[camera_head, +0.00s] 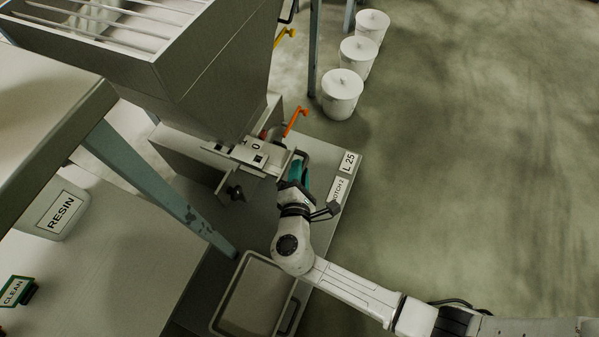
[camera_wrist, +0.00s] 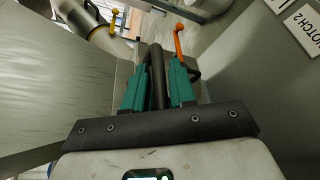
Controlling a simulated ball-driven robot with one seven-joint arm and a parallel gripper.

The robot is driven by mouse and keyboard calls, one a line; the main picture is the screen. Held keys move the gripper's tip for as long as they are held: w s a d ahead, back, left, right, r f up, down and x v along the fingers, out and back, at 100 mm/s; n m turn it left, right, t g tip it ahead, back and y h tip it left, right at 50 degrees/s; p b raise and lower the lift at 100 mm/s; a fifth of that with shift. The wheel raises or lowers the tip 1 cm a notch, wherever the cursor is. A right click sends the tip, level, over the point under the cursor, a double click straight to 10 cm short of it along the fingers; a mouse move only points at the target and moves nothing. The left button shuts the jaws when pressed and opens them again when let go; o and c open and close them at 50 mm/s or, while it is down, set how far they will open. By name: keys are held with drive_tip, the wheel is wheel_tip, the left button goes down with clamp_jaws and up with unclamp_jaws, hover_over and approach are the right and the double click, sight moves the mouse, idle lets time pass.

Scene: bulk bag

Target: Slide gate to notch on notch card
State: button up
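The grey hopper (camera_head: 205,75) has a slide gate (camera_head: 250,152) at its bottom outlet, with a plate marked 0 on top. My gripper (camera_head: 297,172) is at the gate's right end. In the wrist view its two teal fingers (camera_wrist: 158,82) stand on either side of a dark bar handle (camera_wrist: 157,62), close against it. The handle's lower part is hidden by the gripper. The notch card (camera_head: 339,191) reads NOTCH 2, with its first letter covered in the head view. It also shows at the wrist view's upper right (camera_wrist: 304,28).
A card reading L 25 (camera_head: 349,162) lies beside the notch card. An orange lever (camera_head: 296,121) stands just behind my gripper. White drums (camera_head: 341,92) stand behind; the right floor is clear.

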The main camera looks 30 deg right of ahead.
clamp_jaws()
idle(0.3)
drive_tip(key=s+d+p, duration=0.2)
drive_tip(key=s+d, duration=0.2)
drive_tip(key=s, duration=0.2)
drive_tip(key=shift+s+d, duration=0.3)
drive_tip(key=shift+d, duration=0.05)
unclamp_jaws()
